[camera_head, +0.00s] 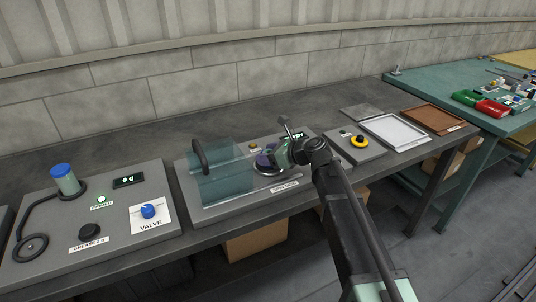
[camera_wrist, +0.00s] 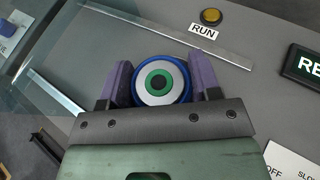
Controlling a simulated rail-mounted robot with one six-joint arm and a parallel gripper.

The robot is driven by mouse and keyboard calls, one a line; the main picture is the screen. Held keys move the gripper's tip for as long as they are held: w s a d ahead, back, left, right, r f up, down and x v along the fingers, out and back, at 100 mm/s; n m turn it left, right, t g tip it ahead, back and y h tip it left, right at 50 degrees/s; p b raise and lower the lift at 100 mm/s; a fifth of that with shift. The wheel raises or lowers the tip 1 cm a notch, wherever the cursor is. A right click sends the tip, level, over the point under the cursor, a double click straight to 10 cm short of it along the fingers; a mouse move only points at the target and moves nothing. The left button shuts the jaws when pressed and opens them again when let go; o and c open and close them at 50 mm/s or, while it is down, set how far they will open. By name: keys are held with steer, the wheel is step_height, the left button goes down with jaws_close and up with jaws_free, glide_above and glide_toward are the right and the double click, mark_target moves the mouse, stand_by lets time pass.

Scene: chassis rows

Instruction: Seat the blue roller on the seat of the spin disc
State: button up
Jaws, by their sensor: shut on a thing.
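The blue roller (camera_wrist: 160,80) sits between the two purple fingers of my gripper (camera_wrist: 162,68) in the wrist view. It shows a blue rim, a pale face, a green ring and a dark centre. My gripper is shut on it, and in the head view the gripper (camera_head: 270,156) is low over the spin disc's grey panel (camera_head: 225,212). The roller cannot be made out there. In the wrist view the seat is hidden behind the roller and fingers. I cannot tell whether the roller touches the seat.
A clear guard with a black handle (camera_head: 200,155) stands left of my gripper. A RUN button (camera_wrist: 211,16) and a lit green display (camera_wrist: 303,66) are on the panel.

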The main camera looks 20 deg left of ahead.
steer(key=o, duration=1.1)
steer(key=shift+o, duration=0.2)
steer(key=shift+d, duration=0.1)
steer(key=p+v, duration=0.4)
steer(key=v, duration=0.6)
steer(key=shift+r, duration=0.15)
steer(key=shift+d, duration=0.35)
